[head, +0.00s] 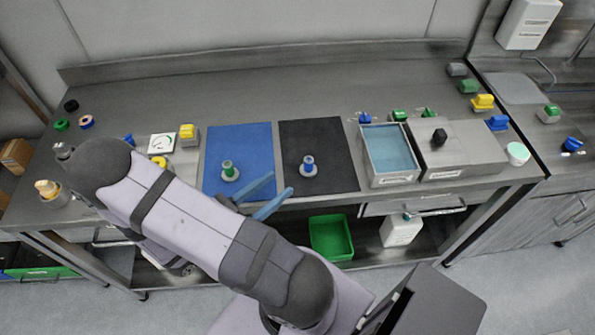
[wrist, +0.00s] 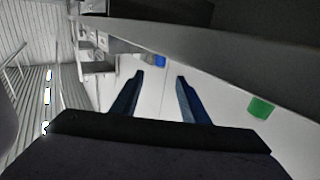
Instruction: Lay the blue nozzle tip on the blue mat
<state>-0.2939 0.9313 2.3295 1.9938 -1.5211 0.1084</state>
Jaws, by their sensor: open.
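A blue-banded nozzle tip (head: 308,162) stands upright with its pale round base on the black mat (head: 335,140). The blue mat (head: 255,140) lies just left of the black mat. A similar green-banded tip (head: 228,168) stands on the blue mat's front part. My gripper (head: 281,183) is open, with two blue fingers and nothing between them. In the head view its fingers show across the front edge of the mats, between the two tips; their height is unclear. In the wrist view the open fingers (wrist: 160,75) point away from the mats, and neither tip can be made out.
A tray with a blue inside (head: 416,160) and a grey box (head: 462,145) stand right of the black mat. Small yellow, green and blue parts line the counter's back and both sides. A green bin (head: 331,240) and a white container (head: 400,230) sit below the counter.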

